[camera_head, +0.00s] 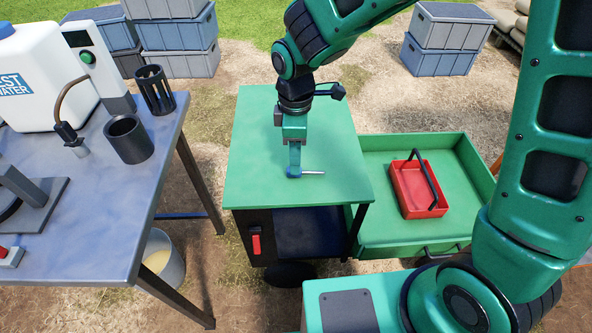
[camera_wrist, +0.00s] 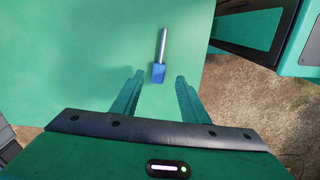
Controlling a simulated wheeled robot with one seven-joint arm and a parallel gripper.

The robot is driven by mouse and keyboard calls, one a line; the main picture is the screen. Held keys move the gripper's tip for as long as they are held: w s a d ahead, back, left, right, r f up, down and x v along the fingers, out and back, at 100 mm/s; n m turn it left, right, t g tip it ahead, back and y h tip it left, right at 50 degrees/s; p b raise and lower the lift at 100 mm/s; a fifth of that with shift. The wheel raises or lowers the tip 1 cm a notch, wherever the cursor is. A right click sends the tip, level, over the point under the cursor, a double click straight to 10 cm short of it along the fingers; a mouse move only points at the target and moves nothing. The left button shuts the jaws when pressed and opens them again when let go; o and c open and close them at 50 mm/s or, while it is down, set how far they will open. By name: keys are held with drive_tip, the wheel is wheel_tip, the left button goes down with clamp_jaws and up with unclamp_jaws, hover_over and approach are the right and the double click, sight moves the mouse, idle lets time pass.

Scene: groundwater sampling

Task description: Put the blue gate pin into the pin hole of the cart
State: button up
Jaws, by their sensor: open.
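The blue gate pin lies on its side on the green top (camera_head: 260,140) of a stand. It has a blue head and a silver shank (camera_head: 313,173) that points right in the head view. In the wrist view the pin (camera_wrist: 159,72) lies ahead, its blue head toward my gripper. My gripper (camera_head: 294,172) is above the stand top, pointing down at the blue head. In the wrist view my gripper (camera_wrist: 158,80) is open, with the head near the gap between the fingertips. The pin hole of the cart cannot be made out.
A green tray (camera_head: 375,226) holding a red carrier (camera_head: 411,192) is right of the stand. A metal table (camera_head: 120,190) with a jug, black cups and other gear stands left. Crates (camera_head: 440,60) stand behind. The stand top around the pin is clear.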

sight(306, 172)
drive_tip(key=shift+w+d+f, duration=0.1)
drive_tip(key=shift+f, duration=1.05)
drive_tip(key=shift+w+d+f, duration=0.1)
drive_tip(key=shift+f, duration=1)
clamp_jaws()
drive_tip(key=shift+r, duration=0.1)
